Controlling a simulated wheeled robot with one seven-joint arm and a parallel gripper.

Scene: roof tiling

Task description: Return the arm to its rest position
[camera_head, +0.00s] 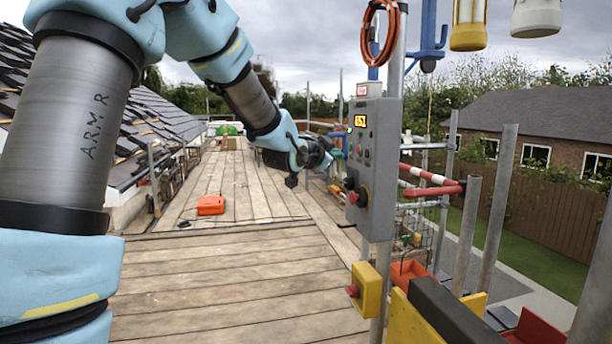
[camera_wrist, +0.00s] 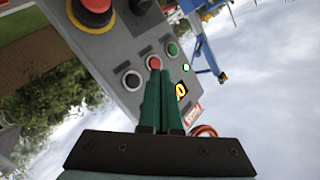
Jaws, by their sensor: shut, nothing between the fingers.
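My arm reaches forward from the left in the head view, marked "ARM R" on its grey link (camera_head: 88,125). My gripper (camera_head: 338,153) is at its far end, just left of a grey control box (camera_head: 373,165) on a pole. In the wrist view, my gripper's green fingers (camera_wrist: 160,75) are shut together with nothing between them. They point towards the face of the control box (camera_wrist: 125,60) and overlap the edge of a small red button (camera_wrist: 153,61). Whether they touch it cannot be told. A green button (camera_wrist: 172,49) and a lit display (camera_wrist: 181,91) are close by.
A yellow box with a red button (camera_head: 368,290) sits low on the pole. Red rails (camera_head: 435,190) and scaffold tubes (camera_head: 497,205) stand to the right. An orange case (camera_head: 211,205) lies on the plank deck (camera_head: 215,285), which is mostly clear. A tiled roof (camera_head: 155,125) is at left.

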